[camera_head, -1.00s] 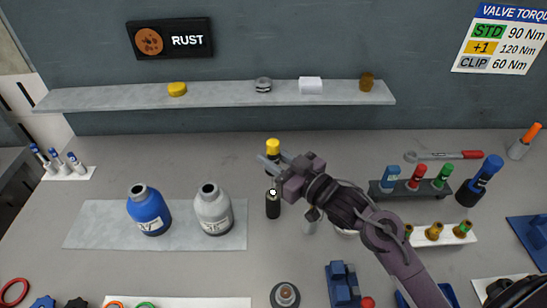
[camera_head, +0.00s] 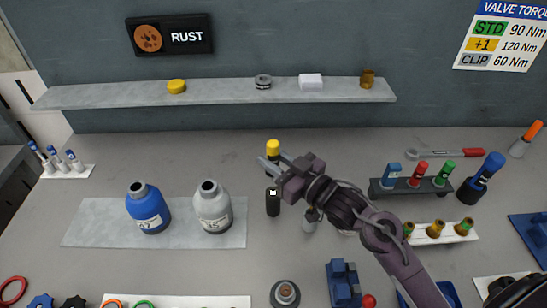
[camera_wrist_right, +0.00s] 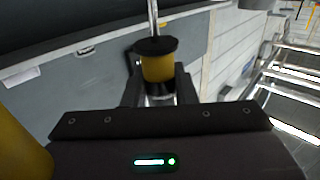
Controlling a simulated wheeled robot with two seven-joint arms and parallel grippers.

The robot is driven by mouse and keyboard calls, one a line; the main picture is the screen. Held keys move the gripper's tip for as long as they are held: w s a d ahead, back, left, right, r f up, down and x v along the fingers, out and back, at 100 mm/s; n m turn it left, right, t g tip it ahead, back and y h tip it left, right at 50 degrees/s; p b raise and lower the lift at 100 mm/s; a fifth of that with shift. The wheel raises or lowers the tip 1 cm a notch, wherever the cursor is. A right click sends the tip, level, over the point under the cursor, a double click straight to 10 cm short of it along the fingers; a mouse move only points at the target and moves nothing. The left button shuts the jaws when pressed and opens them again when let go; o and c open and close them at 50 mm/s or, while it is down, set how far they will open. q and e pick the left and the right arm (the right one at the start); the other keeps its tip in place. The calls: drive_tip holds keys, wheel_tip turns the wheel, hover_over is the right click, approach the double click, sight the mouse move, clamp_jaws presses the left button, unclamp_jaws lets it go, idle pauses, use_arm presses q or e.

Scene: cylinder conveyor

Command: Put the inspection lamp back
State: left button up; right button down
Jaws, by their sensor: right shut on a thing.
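My right gripper (camera_head: 271,167) is shut on the inspection lamp (camera_head: 273,147), over the middle of the bench. In the head view its yellow end stands upright above the fingers. A black cylinder (camera_head: 273,206) with a bright white spot shows directly below the fingers; I cannot tell whether it is joined to the lamp. In the right wrist view the lamp (camera_wrist_right: 158,68) is a yellow body with black collars between the fingers, and a thin metal rod runs from it. My left gripper is not in view.
A blue bottle (camera_head: 149,210) and a grey bottle (camera_head: 213,208) stand on a pale mat to the left. A rack (camera_head: 410,191) with coloured pieces stands to the right. A small clear bottle (camera_head: 309,222) is under my right wrist. A shelf (camera_head: 220,94) spans the wall behind.

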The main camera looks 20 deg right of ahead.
sight(278, 148)
drive_tip(key=shift+f+b, duration=0.5)
drive_tip(key=shift+f, duration=0.4)
drive_tip(key=c, duration=1.1)
unclamp_jaws()
wheel_tip(278, 148, up, 6)
drive_tip(key=p, duration=0.6)
drive_tip(key=shift+r, duration=0.1)
